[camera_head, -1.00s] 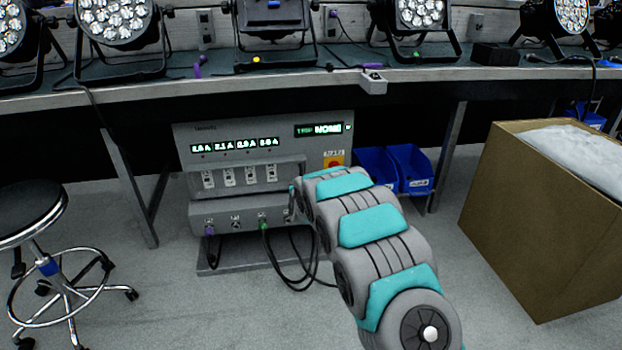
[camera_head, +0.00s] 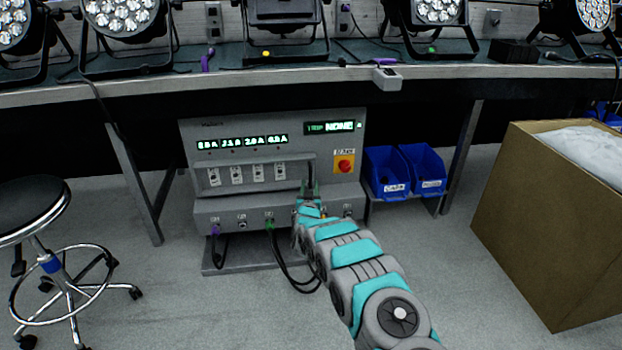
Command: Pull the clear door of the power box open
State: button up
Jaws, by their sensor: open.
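The grey power box (camera_head: 215,128) stands low under the workbench, with lit green readouts along its top. Its clear door (camera_head: 262,172) appears to lie over the row of several white breaker switches; the door is hard to make out, and I cannot tell whether it is fully shut. My gripper (camera_head: 307,190) is at the right end of that switch row, in front of the box and below left of the red and yellow rotary switch (camera_head: 344,164). Its fingers are small in view and open. I cannot tell whether they touch the door.
Blue bins (camera_head: 387,172) stand right of the box. A large cardboard box (camera_head: 530,215) is at the right, a black stool (camera_head: 35,205) at the left. Cables (camera_head: 290,275) hang from the box's lower front. The workbench edge (camera_head: 300,82) runs above.

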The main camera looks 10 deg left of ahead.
aim_at(310, 178)
jog(key=shift+w+a+f, duration=0.1)
jog(key=shift+w+a, duration=0.1)
jog(key=shift+w, duration=2.4)
grip_shut()
